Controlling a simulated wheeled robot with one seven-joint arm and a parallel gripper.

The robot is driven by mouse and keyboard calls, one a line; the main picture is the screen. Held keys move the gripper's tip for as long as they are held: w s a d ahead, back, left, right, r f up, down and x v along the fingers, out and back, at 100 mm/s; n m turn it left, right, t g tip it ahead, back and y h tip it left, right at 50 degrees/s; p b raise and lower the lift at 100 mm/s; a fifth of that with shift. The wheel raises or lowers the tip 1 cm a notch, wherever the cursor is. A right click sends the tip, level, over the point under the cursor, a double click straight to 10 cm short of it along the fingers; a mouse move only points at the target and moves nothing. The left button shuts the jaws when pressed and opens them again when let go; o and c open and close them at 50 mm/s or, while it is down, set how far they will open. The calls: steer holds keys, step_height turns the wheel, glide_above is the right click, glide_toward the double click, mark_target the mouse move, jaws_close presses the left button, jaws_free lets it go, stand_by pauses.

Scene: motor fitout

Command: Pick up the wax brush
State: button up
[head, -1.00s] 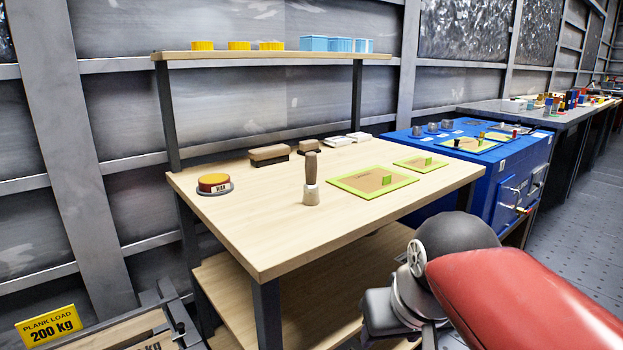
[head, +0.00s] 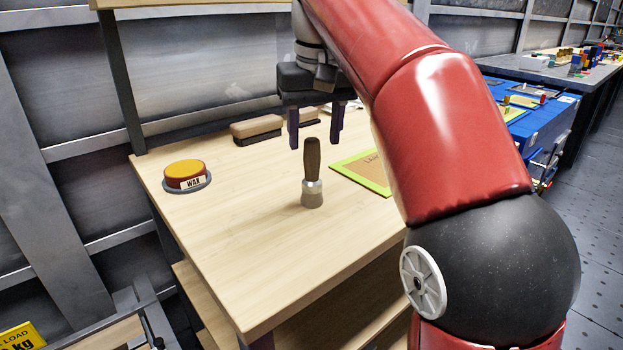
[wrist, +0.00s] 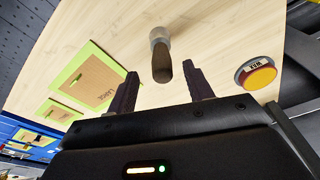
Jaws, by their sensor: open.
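The wax brush (head: 312,172) stands upright on the wooden table, its brown handle up and its pale ferrule and bristles on the top. I see no contact between fingers and brush.
A wax tin (head: 186,176) sits left of the brush on the table (head: 262,250). Block brushes (head: 257,130) lie behind. A green-edged board (head: 358,170) lies to the right, partly hidden by my arm. A shelf (head: 190,3) runs above the back. The table front is clear.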

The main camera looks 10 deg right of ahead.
mark_target(311, 157)
steer(key=f, duration=0.1)
steer(key=f+b, duration=0.1)
steer(key=f, duration=0.1)
steer(key=w+f, duration=0.1)
steer(key=f, duration=0.1)
steer(key=shift+a+f, duration=0.1)
steer(key=shift+a, duration=0.15)
steer(key=shift+c, duration=0.2)
steer(key=c, duration=1)
